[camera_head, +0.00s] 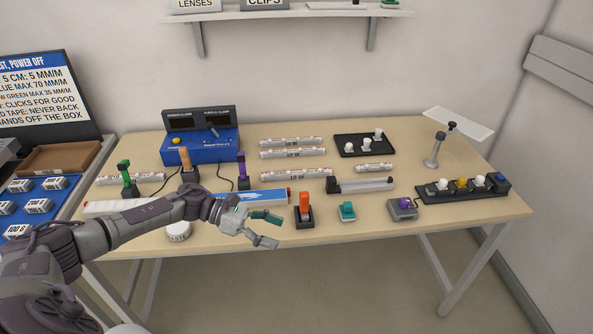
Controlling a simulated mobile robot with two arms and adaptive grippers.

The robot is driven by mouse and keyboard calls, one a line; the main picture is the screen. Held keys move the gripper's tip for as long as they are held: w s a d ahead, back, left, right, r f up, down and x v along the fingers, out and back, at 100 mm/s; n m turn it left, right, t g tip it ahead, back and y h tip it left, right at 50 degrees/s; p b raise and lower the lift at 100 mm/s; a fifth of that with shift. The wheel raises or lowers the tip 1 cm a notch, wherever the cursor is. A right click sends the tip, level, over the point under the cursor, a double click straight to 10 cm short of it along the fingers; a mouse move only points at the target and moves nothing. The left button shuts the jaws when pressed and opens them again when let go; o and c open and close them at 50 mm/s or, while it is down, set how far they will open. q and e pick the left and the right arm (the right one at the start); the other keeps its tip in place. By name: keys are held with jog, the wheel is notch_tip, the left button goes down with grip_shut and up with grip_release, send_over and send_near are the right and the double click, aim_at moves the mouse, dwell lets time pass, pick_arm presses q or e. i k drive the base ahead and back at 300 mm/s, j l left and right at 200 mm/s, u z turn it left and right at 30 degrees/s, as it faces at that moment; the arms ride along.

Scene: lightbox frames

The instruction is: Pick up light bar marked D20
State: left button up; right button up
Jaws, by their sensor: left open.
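Several white light bars with red-marked ends lie on the wooden table. Two lie one behind the other at the back middle, an upper bar (292,142) and a lower bar (292,154). A third bar (297,174) lies in front of them, a short bar (374,167) lies to its right, and another bar (110,180) lies at the left behind a green-topped clamp. Their print is too small to tell which is D20. My left gripper (272,229) is open and empty over the table's front edge, nearer than the bars. My right gripper is out of view.
A blue clamp box (200,148) stands at the back left. Upright green, orange and purple clamps stand before it. A red-orange switch (304,208), a teal piece (347,212) and a grey purple-knobbed box (403,209) line the front. A black bulb strip (462,190) lies right.

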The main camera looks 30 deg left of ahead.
aim_at(272, 175)
jog(key=i+j, duration=1.2)
